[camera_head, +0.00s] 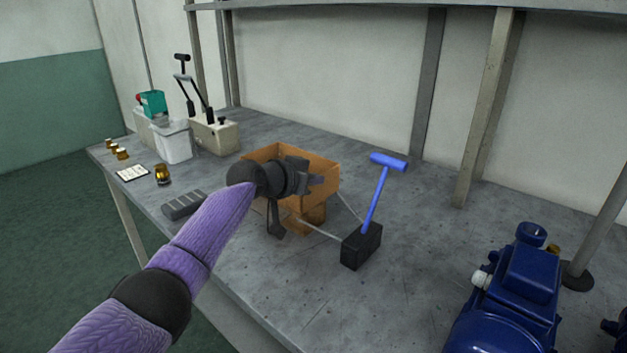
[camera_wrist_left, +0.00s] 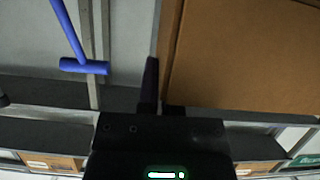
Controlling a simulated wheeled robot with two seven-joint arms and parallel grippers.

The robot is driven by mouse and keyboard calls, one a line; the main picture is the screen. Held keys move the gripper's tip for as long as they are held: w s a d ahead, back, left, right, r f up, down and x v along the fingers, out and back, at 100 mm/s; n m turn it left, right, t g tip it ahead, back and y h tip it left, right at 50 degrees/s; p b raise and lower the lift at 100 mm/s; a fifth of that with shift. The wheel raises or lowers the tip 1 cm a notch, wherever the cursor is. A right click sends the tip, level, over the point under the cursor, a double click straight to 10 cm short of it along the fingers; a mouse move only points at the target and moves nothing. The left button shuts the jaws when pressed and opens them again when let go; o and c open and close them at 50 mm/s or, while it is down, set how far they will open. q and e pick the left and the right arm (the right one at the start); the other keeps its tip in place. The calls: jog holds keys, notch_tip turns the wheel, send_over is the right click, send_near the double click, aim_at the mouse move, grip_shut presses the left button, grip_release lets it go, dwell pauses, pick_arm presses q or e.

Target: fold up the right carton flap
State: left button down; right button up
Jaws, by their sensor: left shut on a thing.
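The orange-brown carton (camera_head: 262,153) stands open on the grey bench, its far and right walls or flaps raised. My left gripper (camera_head: 318,181) reaches across it from the left, at its right side. In the left wrist view a broad brown carton panel (camera_wrist_left: 240,55) fills the upper right, beside the dark fingers (camera_wrist_left: 156,98). The left gripper is shut on the right carton flap, at its edge. The gripper and wrist hide much of the carton's inside and front. My right gripper is not in view.
A blue T-handle (camera_head: 374,196) rises from a black block (camera_head: 361,247) right of the carton; the handle also shows in the left wrist view (camera_wrist_left: 84,66). A blue pump (camera_head: 512,290) stands front right. A white container (camera_head: 173,143) is at back left. Bench between block and pump is clear.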

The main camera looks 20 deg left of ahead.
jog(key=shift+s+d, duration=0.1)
pick_arm(q)
jog(key=c, duration=0.8)
grip_release()
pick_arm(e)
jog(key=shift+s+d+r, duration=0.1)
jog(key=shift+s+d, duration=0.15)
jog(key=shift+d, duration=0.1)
pick_arm(q)
jog(key=p+v, duration=0.5)
jog(key=v, duration=0.5)
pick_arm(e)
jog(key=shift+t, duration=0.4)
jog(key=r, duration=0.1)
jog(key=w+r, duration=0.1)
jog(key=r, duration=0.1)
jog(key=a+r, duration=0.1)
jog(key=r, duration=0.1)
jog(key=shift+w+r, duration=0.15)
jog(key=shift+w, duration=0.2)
pick_arm(q)
jog(key=shift+f, duration=0.1)
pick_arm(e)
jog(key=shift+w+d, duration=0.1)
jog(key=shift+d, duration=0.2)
